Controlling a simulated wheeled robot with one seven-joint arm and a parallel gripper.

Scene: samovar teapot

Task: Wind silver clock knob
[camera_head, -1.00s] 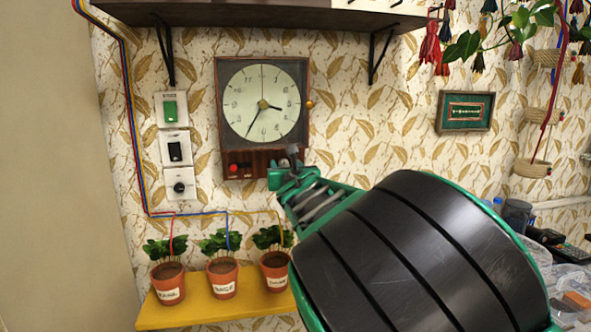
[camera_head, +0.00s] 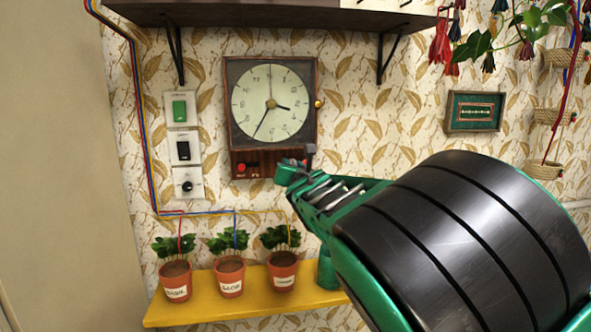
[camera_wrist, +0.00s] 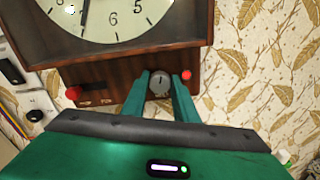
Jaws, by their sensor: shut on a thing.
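The wooden clock (camera_head: 233,140) hangs on the wall with a pale dial. The silver knob (camera_wrist: 159,82) is on the lower panel of the clock in the wrist view, with a dark line on its face that points about straight up. My gripper (camera_wrist: 159,88) has one green finger on each side of the knob and is shut on it. In the head view my gripper (camera_head: 287,171) is at the lower right of the clock's panel and hides the knob. A red knob (camera_wrist: 73,92) sits left on the panel, and a small red light (camera_wrist: 186,75) is right of the silver knob.
A green switch (camera_head: 180,110), a black switch (camera_head: 184,150) and a black dial (camera_head: 187,186) are left of the clock. A yellow shelf (camera_head: 200,313) with three potted plants is below. A dark shelf (camera_head: 270,17) is above. A framed picture (camera_head: 474,111) hangs right.

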